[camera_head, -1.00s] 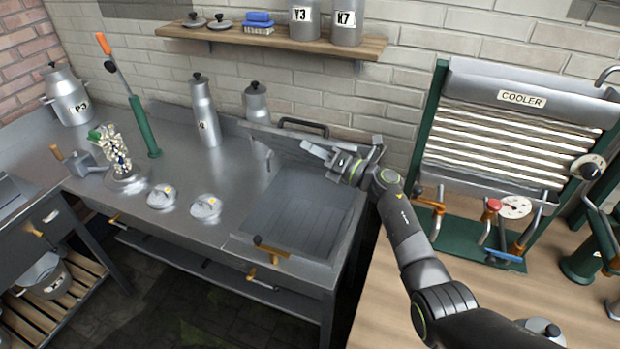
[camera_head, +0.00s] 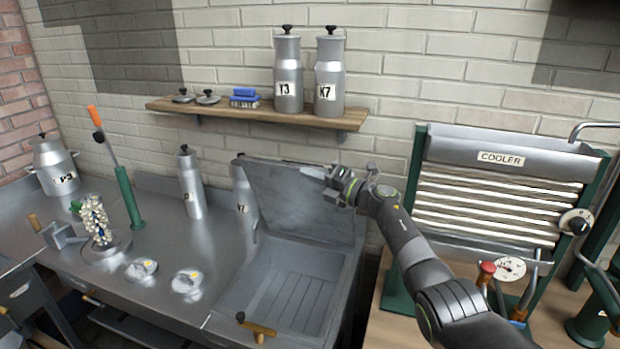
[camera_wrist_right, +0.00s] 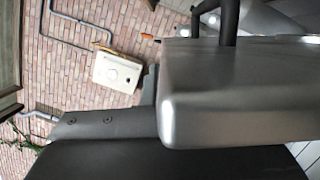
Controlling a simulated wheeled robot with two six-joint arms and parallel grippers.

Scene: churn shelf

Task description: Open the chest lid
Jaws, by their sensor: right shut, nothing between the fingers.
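The chest is a grey metal basin (camera_head: 290,292) set in the right end of the steel counter, with a ribbed floor inside. Its grey lid (camera_head: 295,203) stands raised at the back, nearly upright, with its inner face towards me. My right gripper (camera_head: 330,178) is shut and empty at the upper right part of the lid; I cannot tell whether it touches it. The lid's handle is mostly hidden behind its top edge. In the right wrist view a smooth grey metal block fills the right side; I cannot tell what it is. My left gripper is not in view.
A wooden shelf (camera_head: 260,114) with labelled cans (camera_head: 288,78) hangs above the lid. A tall can (camera_head: 244,200) stands by the lid's left edge. The green-framed cooler (camera_head: 500,185) is right of my arm. A wooden-handled tap (camera_head: 257,327) is at the chest's front.

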